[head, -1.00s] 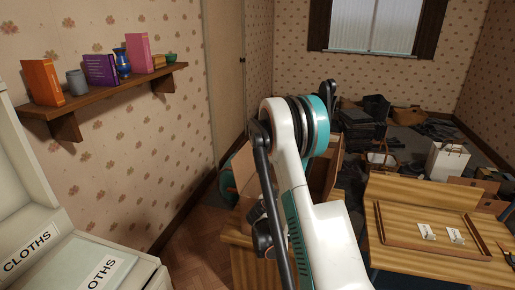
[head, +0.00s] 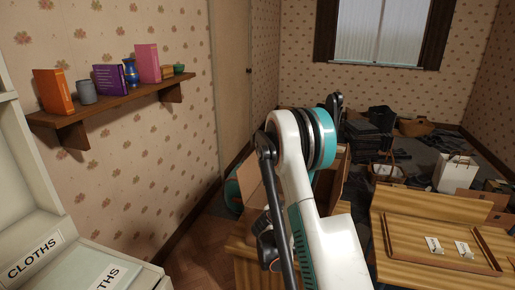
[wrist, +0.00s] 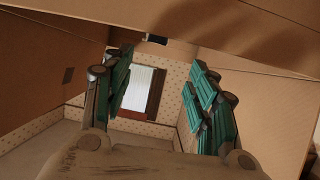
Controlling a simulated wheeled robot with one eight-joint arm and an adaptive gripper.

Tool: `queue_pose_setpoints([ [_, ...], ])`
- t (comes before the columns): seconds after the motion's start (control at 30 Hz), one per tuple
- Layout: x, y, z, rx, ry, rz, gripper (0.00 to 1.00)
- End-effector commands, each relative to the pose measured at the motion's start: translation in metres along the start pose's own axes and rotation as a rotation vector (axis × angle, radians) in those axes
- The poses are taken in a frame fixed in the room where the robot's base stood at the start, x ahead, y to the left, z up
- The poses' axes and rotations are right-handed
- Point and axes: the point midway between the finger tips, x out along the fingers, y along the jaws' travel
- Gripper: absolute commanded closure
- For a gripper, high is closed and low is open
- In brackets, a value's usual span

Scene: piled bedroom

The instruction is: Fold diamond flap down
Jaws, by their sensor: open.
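An open cardboard box (head: 251,182) stands behind my arm in the head view, its flaps raised and partly hidden by the arm. In the wrist view, brown cardboard panels (wrist: 45,55) rise on the left, across the top (wrist: 215,25) and on the right. The gripper is hidden in the head view.
A wooden table with a tray (head: 390,250) holding two small white cards is at right. A shelf (head: 120,110) with books and pots is on the left wall. A pale unit labelled CLOTHS (head: 35,258) is at lower left. Dark clutter (head: 370,140) covers the far floor.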

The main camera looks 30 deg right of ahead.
Motion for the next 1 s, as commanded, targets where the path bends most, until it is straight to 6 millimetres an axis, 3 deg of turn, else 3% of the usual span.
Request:
queue_pose_setpoints([
  [0.7, 0.0000, 0.0000, 0.0000, 0.000, 0.000, 0.000, 0.47],
  [0.93, 0.0000, 0.0000, 0.0000, 0.000, 0.000, 0.000, 0.99],
  [1.0, 0.0000, 0.0000, 0.0000, 0.000, 0.000, 0.000, 1.00],
])
